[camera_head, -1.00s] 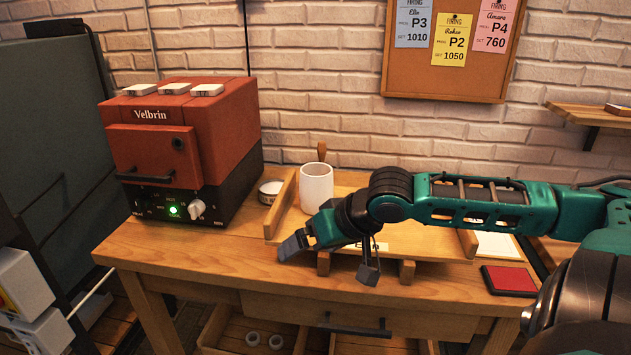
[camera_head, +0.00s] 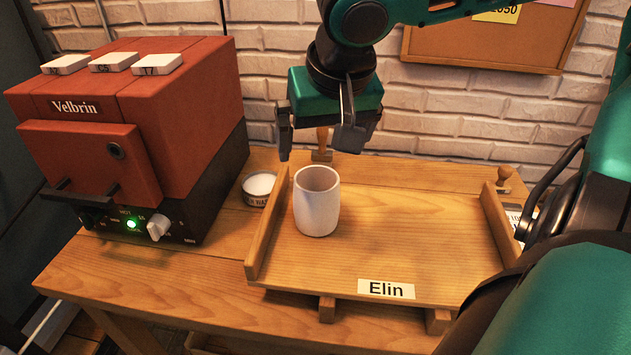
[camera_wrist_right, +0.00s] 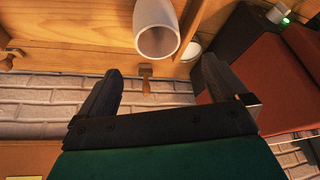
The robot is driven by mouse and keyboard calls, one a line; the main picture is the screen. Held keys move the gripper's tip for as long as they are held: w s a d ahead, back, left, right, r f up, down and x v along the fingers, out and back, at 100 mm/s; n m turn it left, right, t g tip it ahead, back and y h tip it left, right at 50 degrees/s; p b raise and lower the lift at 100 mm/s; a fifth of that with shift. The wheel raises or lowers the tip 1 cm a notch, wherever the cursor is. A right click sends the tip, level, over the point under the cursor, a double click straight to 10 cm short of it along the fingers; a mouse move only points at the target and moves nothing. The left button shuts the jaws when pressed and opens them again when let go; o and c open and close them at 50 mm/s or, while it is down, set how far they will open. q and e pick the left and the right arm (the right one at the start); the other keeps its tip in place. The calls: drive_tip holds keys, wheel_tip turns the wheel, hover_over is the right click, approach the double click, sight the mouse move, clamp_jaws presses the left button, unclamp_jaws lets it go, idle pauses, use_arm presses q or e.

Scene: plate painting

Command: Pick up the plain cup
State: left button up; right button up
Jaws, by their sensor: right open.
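The plain white cup (camera_head: 317,203) stands upright on the left part of a wooden tray (camera_head: 420,270) labelled "Elin". It also shows at the top of the right wrist view (camera_wrist_right: 157,28). My right gripper (camera_head: 318,150) is open and empty, pointing down above and slightly behind the cup, apart from it. In the right wrist view its two fingers (camera_wrist_right: 160,80) are spread wide with nothing between them that they touch. My left gripper does not show.
A red kiln (camera_head: 180,110) marked Velbrin, with small labelled blocks on top and a green light, stands left of the tray. A small round tin (camera_head: 258,188) sits between them. A wooden-handled tool (camera_head: 322,147) stands behind the cup. The tray's right part is clear.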

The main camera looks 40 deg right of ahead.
drive_tip(key=shift+d+r, duration=0.15)
drive_tip(key=b, duration=0.2)
approach(315, 186)
drive_tip(key=shift+a+f, duration=0.2)
drive_tip(key=shift+f, duration=0.3)
drive_tip(key=shift+a+f, duration=0.2)
drive_tip(key=shift+f, duration=0.35)
drive_tip(key=x, duration=0.4)
drive_tip(key=shift+s+a+f+b, duration=0.15)
drive_tip(key=shift+f+b, duration=0.2)
drive_tip(key=shift+f, duration=0.35)
drive_tip(key=c, duration=1.1)
